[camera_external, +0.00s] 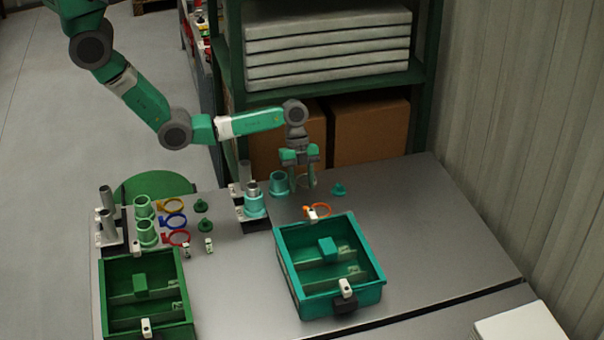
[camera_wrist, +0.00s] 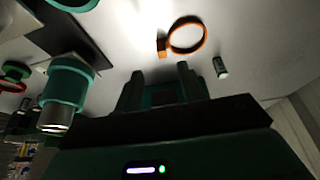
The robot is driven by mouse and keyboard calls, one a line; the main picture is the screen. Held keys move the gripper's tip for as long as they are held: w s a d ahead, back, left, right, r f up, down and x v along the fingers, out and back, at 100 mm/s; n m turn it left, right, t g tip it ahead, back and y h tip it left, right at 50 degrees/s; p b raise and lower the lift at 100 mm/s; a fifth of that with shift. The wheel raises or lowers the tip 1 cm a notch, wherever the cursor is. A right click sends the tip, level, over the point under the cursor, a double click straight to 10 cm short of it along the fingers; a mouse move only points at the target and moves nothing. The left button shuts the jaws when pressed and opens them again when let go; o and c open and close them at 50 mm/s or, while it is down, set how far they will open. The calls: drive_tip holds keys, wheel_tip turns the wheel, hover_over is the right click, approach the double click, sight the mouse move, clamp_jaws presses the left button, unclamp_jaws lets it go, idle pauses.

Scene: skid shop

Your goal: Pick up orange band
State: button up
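The orange band (camera_external: 322,207) is a thin ring with a small tab, lying on the grey table just behind the teal bin. It also shows in the wrist view (camera_wrist: 203,40), flat on the table ahead of the fingertips, with its tab on the left. My gripper (camera_external: 302,178) is above the table, behind the band and apart from it. In the wrist view my gripper (camera_wrist: 161,72) has its two fingers spread with nothing between them.
A small white-and-green piece (camera_wrist: 220,67) lies near the band. A teal cylinder (camera_external: 279,183) and a teal cylinder on a post (camera_external: 255,205) stand left of my gripper. A teal flanged piece (camera_external: 339,189) lies right. The teal bin (camera_external: 291,272) is in front; the table's right side is clear.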

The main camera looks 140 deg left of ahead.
sight(306, 207)
drive_tip(key=shift+a+f+b, duration=0.1)
drive_tip(key=shift+f+b, duration=0.2)
drive_tip(key=shift+f, duration=0.6)
drive_tip(key=b+x, duration=0.1)
drive_tip(key=x, duration=0.1)
drive_tip(key=b+x, duration=0.1)
drive_tip(key=x, duration=0.2)
drive_tip(key=shift+w+f, duration=0.15)
drive_tip(key=shift+w, duration=0.35)
drive_tip(key=shift+d, duration=0.2)
clamp_jaws()
